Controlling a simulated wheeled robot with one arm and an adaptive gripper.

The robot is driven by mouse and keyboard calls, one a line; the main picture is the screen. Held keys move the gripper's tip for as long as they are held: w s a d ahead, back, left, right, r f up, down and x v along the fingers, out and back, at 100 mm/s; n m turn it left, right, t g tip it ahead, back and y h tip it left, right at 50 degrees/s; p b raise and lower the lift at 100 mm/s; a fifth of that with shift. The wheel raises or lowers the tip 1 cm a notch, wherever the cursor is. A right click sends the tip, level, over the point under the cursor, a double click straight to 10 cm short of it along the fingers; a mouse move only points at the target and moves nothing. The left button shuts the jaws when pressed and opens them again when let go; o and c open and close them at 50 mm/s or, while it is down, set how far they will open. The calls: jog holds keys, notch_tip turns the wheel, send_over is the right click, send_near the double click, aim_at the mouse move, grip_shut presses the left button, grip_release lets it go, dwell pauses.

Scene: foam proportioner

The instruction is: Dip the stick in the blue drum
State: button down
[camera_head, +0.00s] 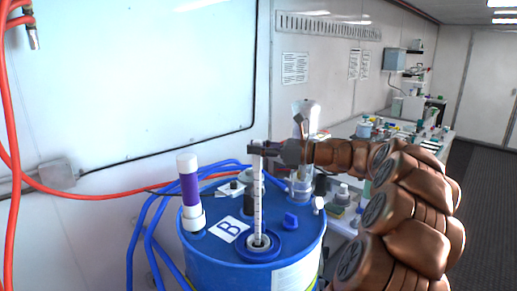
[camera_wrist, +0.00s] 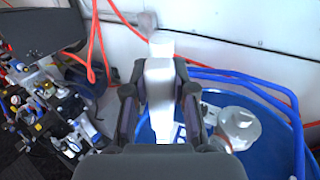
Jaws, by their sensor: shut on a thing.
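The stick (camera_head: 258,205) is white and slim, with dark marks along it, and stands upright. My gripper (camera_head: 258,150) is shut on its upper part from the right. The stick's lower end meets the round opening (camera_head: 259,243) in the top of the blue drum (camera_head: 225,272); its tip is hidden there, and how deep it sits I cannot tell. In the wrist view the white stick (camera_wrist: 160,85) is between the two dark fingers of my gripper (camera_wrist: 160,100), and the blue drum (camera_wrist: 270,158) lies below and to the right.
A white tube with a purple band (camera_head: 189,190) stands on the drum's left side. Blue hoses (camera_head: 140,235) run round the drum. A cluttered bench (camera_head: 435,150) stands behind at right.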

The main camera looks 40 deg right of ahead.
aim_at(258, 169)
jog(key=shift+f+b, duration=3.25)
notch_tip(258, 169, down, 14)
jog(key=b, duration=0.3)
jog(key=shift+r+b, duration=0.2)
jog(key=shift+b, duration=0.2)
jog(key=shift+f, duration=0.1)
dwell(0.6)
